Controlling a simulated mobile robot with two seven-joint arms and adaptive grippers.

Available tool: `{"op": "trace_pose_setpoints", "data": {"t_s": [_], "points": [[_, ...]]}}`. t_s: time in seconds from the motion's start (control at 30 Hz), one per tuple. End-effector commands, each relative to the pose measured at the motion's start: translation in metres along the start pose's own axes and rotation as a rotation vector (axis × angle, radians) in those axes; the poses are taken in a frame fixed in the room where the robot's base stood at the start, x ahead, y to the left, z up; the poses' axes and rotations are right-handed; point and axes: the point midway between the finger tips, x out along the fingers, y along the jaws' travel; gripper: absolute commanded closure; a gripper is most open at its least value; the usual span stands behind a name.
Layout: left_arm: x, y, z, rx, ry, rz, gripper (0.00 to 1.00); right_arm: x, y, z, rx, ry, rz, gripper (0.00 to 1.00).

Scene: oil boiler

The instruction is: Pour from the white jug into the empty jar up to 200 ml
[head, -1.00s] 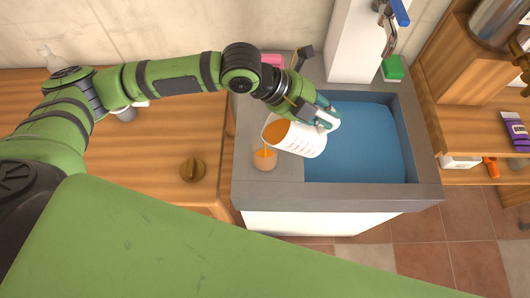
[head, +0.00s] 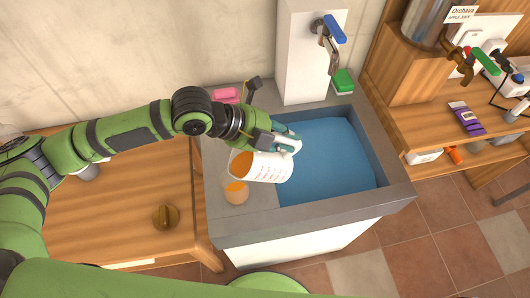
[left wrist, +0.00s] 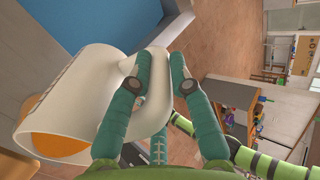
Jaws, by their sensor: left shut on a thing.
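The white jug (head: 264,168) with red marks is tilted, its mouth down to the left over the jar. Orange liquid shows inside its mouth. My left gripper (head: 287,143) is shut on its handle; the left wrist view shows both fingers (left wrist: 161,78) around the handle of the jug (left wrist: 88,92), with orange liquid inside. The clear jar (head: 236,194) stands on the grey counter left of the basin, just under the jug's mouth, with orange in it. I cannot read its level against 200 ml. My right gripper is out of view.
The blue sink basin (head: 328,158) lies right of the jug. A tap (head: 329,42), green sponge (head: 343,80) and pink sponge (head: 227,95) are behind. A wooden table (head: 120,215) with a brown knob-like thing (head: 166,217) is left.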

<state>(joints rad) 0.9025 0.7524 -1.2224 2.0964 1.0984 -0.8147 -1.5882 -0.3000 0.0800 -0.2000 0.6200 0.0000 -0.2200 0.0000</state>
Motion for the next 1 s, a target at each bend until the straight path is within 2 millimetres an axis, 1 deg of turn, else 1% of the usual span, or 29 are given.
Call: {"op": "trace_pose_setpoints", "data": {"t_s": [0.3, 1.0], "points": [[-0.0017, 0.0029, 0.0004, 0.001, -0.002, -0.05, 1.0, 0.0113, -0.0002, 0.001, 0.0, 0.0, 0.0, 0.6], [-0.0027, 0.002, 0.0001, 0.002, -0.001, -0.057, 1.0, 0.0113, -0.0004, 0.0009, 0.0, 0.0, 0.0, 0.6]]}}
